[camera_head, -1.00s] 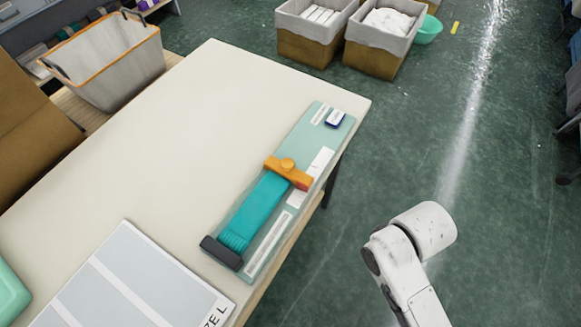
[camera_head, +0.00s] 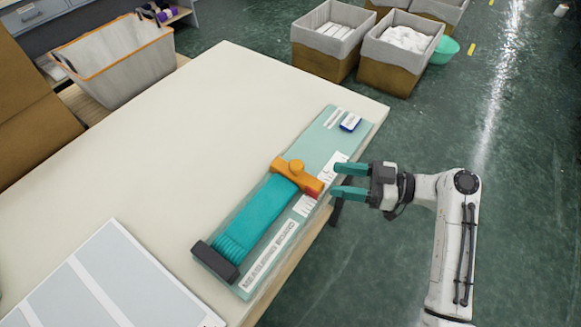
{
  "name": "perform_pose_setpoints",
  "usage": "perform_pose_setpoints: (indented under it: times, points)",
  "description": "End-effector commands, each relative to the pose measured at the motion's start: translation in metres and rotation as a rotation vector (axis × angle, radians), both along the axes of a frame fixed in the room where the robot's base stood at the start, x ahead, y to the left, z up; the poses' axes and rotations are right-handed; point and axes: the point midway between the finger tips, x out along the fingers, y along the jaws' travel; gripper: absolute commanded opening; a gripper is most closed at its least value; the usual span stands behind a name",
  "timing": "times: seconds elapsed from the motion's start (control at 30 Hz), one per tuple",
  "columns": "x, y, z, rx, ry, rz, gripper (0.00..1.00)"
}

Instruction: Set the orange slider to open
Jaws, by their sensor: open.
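An orange slider (camera_head: 290,173) with a round knob and a red end sits across a pale green measuring board (camera_head: 318,143) near the table's right edge. A teal strip (camera_head: 258,212) runs from the slider down to a dark block (camera_head: 215,262) at the board's near end. A small blue and white label block (camera_head: 350,122) sits near the board's far end. My gripper (camera_head: 338,181) is open and empty, its teal fingers pointing left. It is just right of the slider's red end, over the board's right edge in the picture. I cannot tell its height or whether it touches anything.
The white table (camera_head: 165,165) is clear left of the board. A printed panel (camera_head: 100,280) lies at the near left. A grey basket (camera_head: 115,65) stands beyond the table's left side. Fabric-lined bins (camera_head: 390,60) stand on the floor beyond. The floor at right is open.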

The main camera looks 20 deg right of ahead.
Motion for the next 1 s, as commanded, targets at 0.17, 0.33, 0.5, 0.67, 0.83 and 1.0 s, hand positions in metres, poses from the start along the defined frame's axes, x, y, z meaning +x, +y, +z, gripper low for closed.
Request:
perform_pose_setpoints:
  times: [0.17,0.33,0.5,0.67,0.83,1.0]
  points:
    - [0.006,-0.007,0.012,0.023,-0.09,-0.007,0.56]
    - [0.017,0.009,0.014,0.023,-0.09,-0.003,0.56]
    - [0.036,0.034,0.015,0.023,-0.088,-0.003,0.56]
    - [0.053,0.056,0.015,0.023,-0.089,-0.003,0.56]
    - [0.065,0.071,0.013,0.022,-0.088,-0.005,0.56]
    - [0.07,0.077,0.012,0.022,-0.088,-0.007,0.56]
